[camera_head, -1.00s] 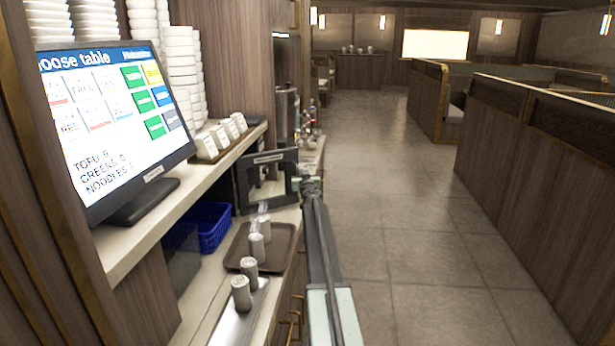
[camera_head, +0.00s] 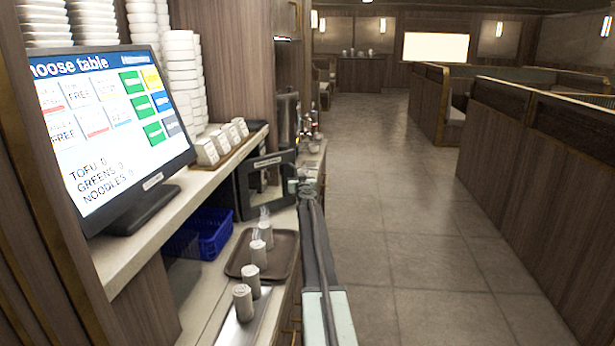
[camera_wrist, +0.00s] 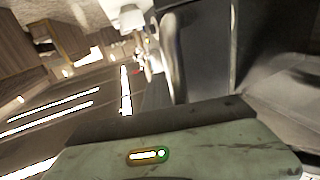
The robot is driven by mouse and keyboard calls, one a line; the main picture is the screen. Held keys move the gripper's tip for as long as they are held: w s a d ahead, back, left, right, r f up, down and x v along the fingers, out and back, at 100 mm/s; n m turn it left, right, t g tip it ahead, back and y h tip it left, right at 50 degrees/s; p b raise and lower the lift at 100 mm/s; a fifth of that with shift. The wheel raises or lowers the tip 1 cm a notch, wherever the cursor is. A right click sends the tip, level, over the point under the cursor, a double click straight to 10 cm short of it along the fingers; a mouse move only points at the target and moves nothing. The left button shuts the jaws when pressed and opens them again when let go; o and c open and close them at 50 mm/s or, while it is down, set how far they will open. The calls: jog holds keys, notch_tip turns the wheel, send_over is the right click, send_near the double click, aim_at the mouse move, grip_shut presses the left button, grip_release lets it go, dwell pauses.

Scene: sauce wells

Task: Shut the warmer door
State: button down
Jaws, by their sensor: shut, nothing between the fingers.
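The warmer door (camera_head: 245,194) is a dark frame with a window and a pale label along its top. It stands open, out from the dark warmer at the back of the lower counter. My gripper (camera_head: 303,186) is shut and empty at the door's right edge, at the end of my outstretched arm. I cannot tell whether it touches the door. In the wrist view my gripper's green housing fills the bottom, and dark panels stand at the upper right; I cannot tell which of them is the door. The fingertips are not clear there.
A brown tray (camera_head: 283,262) with steaming cups stands on the lower counter, near a blue basket (camera_head: 208,232). A screen (camera_head: 105,125), white boxes and stacked bowls stand on the upper shelf. The floor aisle (camera_head: 390,230) on the right is clear, with wooden booth partitions beyond.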

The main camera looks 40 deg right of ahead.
jog(key=shift+w+a+n+y, duration=0.15)
jog(key=shift+w+a, duration=0.2)
jog(key=shift+a, duration=0.3)
jog(key=shift+w+a+n+y, duration=0.15)
jog(key=shift+w+a, duration=0.2)
jog(key=shift+a, duration=0.25)
jog(key=shift+s, duration=0.3)
jog(key=s+d, duration=0.1)
jog(key=s, duration=1.4)
jog(key=s+a+r+m+y+p, duration=0.3)
jog(key=s+a+m+y+p, duration=0.3)
jog(key=s+a+m+p, duration=0.6)
jog(key=w+d+f+m+b, duration=0.2)
jog(key=w+d+f+b, duration=0.1)
jog(key=w, duration=0.8)
jog(key=shift+d+f+g+b, duration=0.2)
jog(key=shift+d+g+b, duration=0.35)
jog(key=shift+b, duration=0.55)
jog(key=shift+w+d, duration=0.1)
